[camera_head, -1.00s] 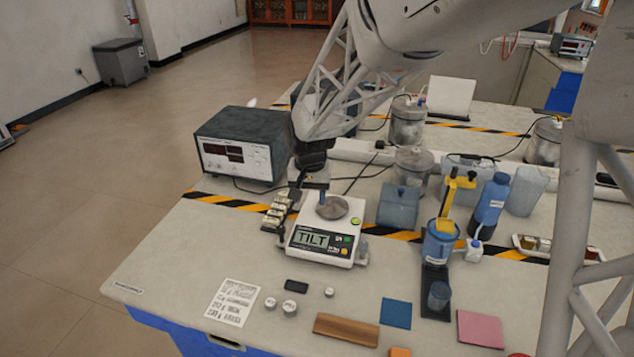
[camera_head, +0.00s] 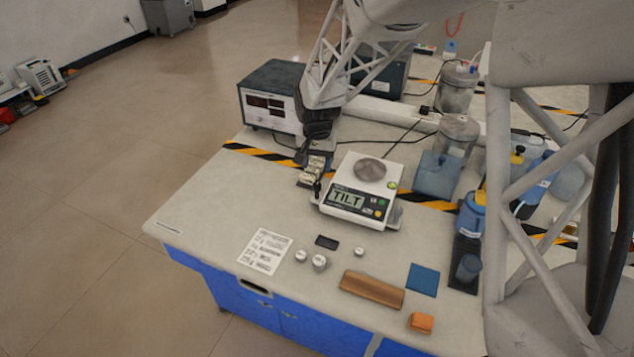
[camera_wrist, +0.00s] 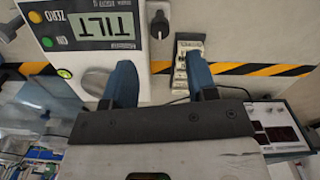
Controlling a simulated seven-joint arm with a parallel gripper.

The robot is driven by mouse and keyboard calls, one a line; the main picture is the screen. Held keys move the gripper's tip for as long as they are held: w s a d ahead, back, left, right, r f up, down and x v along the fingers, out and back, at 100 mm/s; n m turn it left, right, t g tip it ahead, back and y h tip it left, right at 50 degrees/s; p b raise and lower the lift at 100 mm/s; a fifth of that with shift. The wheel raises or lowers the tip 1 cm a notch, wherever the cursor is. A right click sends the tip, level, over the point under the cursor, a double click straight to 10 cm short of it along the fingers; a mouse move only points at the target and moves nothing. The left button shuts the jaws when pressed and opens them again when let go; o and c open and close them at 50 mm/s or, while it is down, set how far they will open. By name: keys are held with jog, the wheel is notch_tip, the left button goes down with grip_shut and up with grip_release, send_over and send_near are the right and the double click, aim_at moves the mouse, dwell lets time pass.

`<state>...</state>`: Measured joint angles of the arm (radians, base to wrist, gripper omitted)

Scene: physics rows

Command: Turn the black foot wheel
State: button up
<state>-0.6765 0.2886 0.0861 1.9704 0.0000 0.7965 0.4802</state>
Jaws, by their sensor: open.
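The black foot wheel (camera_wrist: 159,24) shows in the wrist view as a small dark knob at the side of the white scale (camera_wrist: 95,60). In the head view the wheel (camera_head: 317,188) is a small dark spot at the scale's left edge. The scale (camera_head: 347,210) reads TILT and carries a round grey metal pan (camera_head: 370,169). My gripper (camera_wrist: 162,75) is open, its two blue fingers apart with nothing between them. In the wrist view the wheel lies beyond the fingertips, roughly in line with the gap.
A row of small labelled blocks (camera_head: 312,170) stands just left of the scale, close to one finger. A dark instrument box (camera_head: 270,97) is behind.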

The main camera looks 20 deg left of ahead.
aim_at(317, 184)
jog(key=shift+f, duration=3.8)
jog(key=c, duration=0.9)
